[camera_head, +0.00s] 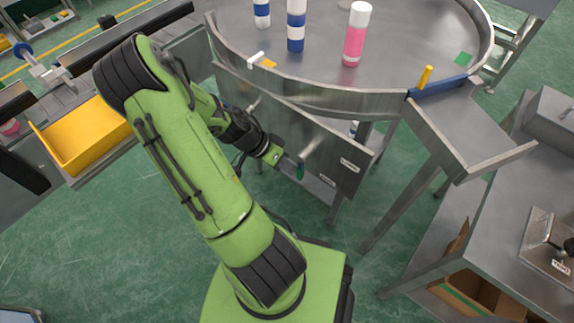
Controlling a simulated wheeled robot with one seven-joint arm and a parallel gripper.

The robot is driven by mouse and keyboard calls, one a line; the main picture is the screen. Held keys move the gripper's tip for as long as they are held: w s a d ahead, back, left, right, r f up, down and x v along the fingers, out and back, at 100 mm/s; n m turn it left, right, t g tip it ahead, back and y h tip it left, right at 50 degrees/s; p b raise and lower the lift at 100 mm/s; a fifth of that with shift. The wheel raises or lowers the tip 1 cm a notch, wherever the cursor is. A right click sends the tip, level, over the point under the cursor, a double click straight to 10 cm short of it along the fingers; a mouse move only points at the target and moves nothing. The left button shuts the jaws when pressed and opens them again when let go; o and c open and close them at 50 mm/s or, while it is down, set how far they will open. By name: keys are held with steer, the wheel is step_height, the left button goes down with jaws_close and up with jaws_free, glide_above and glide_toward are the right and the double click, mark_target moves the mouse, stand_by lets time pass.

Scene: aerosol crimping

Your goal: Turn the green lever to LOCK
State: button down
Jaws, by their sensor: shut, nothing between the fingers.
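The green lever (300,172) hangs roughly upright in front of the grey metal panel below the round table. My gripper (291,163) reaches toward the panel from the left, shut and empty. Its fingertips are right beside the lever. I cannot tell whether they touch it. Two small white labels are on the panel, one at the right (349,165) and one lower down (327,181). Their words are too small to read. My gripper and wrist hide part of the panel's left side.
The round steel table (400,60) with a raised rim holds blue-and-white cans (296,27) and a pink can (352,38). A steel chute (460,125) with a yellow peg (425,77) joins it at the right. A yellow bin (85,135) stands left. Green floor is open below.

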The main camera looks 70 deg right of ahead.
mark_target(301, 177)
steer(key=shift+s+a+f+g, duration=0.1)
steer(key=shift+s+f+g, duration=0.15)
steer(key=shift+g, duration=0.25)
steer(key=g, duration=0.1)
steer(key=s+g, duration=0.1)
steer(key=n+g+y+b, duration=0.1)
steer(key=shift+s+a+f, duration=0.3)
steer(key=shift+s+a, duration=0.05)
steer(key=shift+s+a+n+g+y+b, duration=0.2)
steer(key=shift+s+g, duration=0.15)
steer(key=shift+g, duration=0.25)
steer(key=shift+s+a+n+g+y+b, duration=0.1)
steer(key=shift+s+n+g+y+b, duration=0.1)
steer(key=shift+s+g, duration=0.3)
steer(key=shift+s+a+r+g, duration=0.15)
steer(key=shift+s+g, duration=0.1)
steer(key=shift+g, duration=0.75)
steer(key=shift+s+a+r+n+g, duration=0.3)
steer(key=shift+s+r+n+g, duration=0.3)
steer(key=shift+g, duration=0.35)
steer(key=shift+s+a+r+n+g, duration=0.25)
steer(key=shift+s+r+n+g, duration=0.15)
steer(key=shift+s+g, duration=0.45)
steer(key=shift+s+a+r+n+g, duration=0.3)
steer(key=shift+s+r+n+g, duration=0.2)
steer(key=shift+g, duration=0.6)
